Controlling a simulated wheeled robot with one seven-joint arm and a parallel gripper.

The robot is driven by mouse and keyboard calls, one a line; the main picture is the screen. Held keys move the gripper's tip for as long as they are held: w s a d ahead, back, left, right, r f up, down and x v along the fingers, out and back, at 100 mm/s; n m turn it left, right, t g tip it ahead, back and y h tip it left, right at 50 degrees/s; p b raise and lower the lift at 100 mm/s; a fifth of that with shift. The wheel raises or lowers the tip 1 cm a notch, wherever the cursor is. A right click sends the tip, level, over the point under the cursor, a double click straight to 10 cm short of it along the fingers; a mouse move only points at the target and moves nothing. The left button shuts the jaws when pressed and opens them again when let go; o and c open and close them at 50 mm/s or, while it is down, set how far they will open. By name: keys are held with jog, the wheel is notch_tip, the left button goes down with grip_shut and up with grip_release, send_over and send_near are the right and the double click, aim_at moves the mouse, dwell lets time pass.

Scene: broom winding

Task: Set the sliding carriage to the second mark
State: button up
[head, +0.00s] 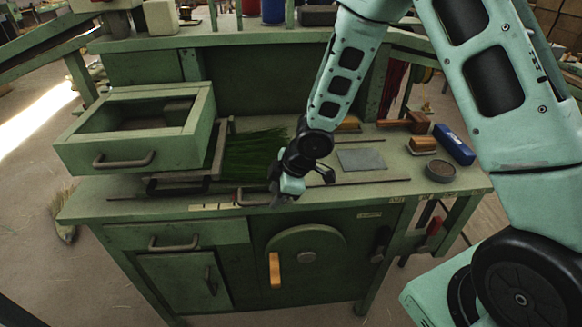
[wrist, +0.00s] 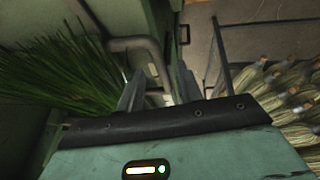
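The sliding carriage seems to be the low frame (head: 216,152) beside the green bristles on the bench top, though my arm hides part of that area. A rail (head: 350,183) runs along the bench front. Pale marks (head: 212,206) show on the front edge; I cannot tell which is the second. My gripper (head: 287,199) is low over the front edge, beside a grey bar handle (head: 247,202). In the wrist view, the fingers (wrist: 160,90) are apart, with a bent grey handle (wrist: 138,45) ahead, its end reaching between them. Contact is not clear.
Green bristles (head: 255,153) lie left of my gripper. An open green drawer box (head: 135,130) stands at the bench's left. A grey plate (head: 360,159), a blue box (head: 454,145) and a round tin (head: 440,171) lie to the right. Broom heads (wrist: 285,95) show in the wrist view.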

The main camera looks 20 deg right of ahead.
jog(key=p+v, duration=0.7)
jog(key=v, duration=0.8)
jog(key=shift+r+p, duration=0.4)
jog(key=shift+r, duration=0.05)
jog(key=shift+s, duration=0.15)
jog(key=s+a+r+m+g+h+b, duration=0.1)
jog(key=s+a+r+m, duration=0.1)
jog(key=s, duration=0.5)
jog(key=s+a+r+m+g+h+b, duration=0.1)
jog(key=s+a, duration=0.3)
jog(key=s, duration=0.4)
jog(key=s+a+r+m+g+h+b, duration=0.1)
jog(key=s+a+r+m+b, duration=0.1)
jog(key=s, duration=0.5)
jog(key=shift+s+a+r+m+b, duration=0.2)
jog(key=shift+a+r+m+b, duration=0.1)
jog(key=shift+a+m+b, duration=0.6)
